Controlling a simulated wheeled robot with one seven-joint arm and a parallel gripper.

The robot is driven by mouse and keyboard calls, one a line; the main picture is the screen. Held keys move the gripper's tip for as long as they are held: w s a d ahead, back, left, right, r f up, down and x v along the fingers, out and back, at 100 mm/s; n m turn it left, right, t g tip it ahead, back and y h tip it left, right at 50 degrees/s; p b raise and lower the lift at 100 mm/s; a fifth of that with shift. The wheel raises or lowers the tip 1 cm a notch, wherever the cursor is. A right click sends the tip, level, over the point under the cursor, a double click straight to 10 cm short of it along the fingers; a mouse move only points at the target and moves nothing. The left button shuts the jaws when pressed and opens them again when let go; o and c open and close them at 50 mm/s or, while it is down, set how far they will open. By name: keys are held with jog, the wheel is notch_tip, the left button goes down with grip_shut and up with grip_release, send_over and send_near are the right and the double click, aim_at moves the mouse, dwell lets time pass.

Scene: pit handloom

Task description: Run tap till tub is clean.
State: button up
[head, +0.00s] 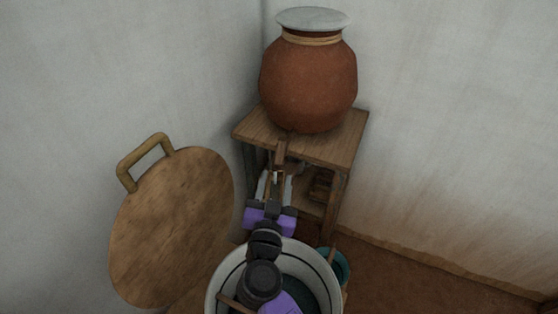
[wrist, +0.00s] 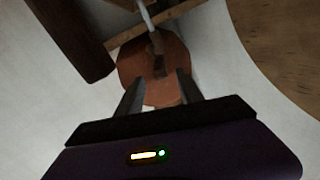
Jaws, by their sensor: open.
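A reddish-brown clay pot (head: 308,85) with a pale lid (head: 313,19) stands on a wooden stand. A small wooden piece (head: 281,150), perhaps the tap, juts out low at the pot's front; in the wrist view a brown piece with a pale rod (wrist: 157,42) shows against the pot (wrist: 135,75). My gripper (head: 276,184) is open just below and in front of it, fingers apart (wrist: 159,84), seemingly empty. A white-rimmed tub (head: 325,262) with a dark teal inside is below, partly hidden by my arm. I cannot see running water or make out dirt.
A round wooden board with a handle (head: 175,230) leans at the left wall. A teal vessel (head: 339,264) is right of the tub. The wooden stand (head: 345,140) has a lower shelf with dim objects. Bare brown floor (head: 400,280) lies to the right, with walls behind.

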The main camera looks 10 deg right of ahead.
aim_at(279, 161)
jog(key=b+x, duration=0.1)
jog(key=x, duration=0.6)
jog(key=shift+w, duration=0.4)
grip_shut()
dwell(1.1)
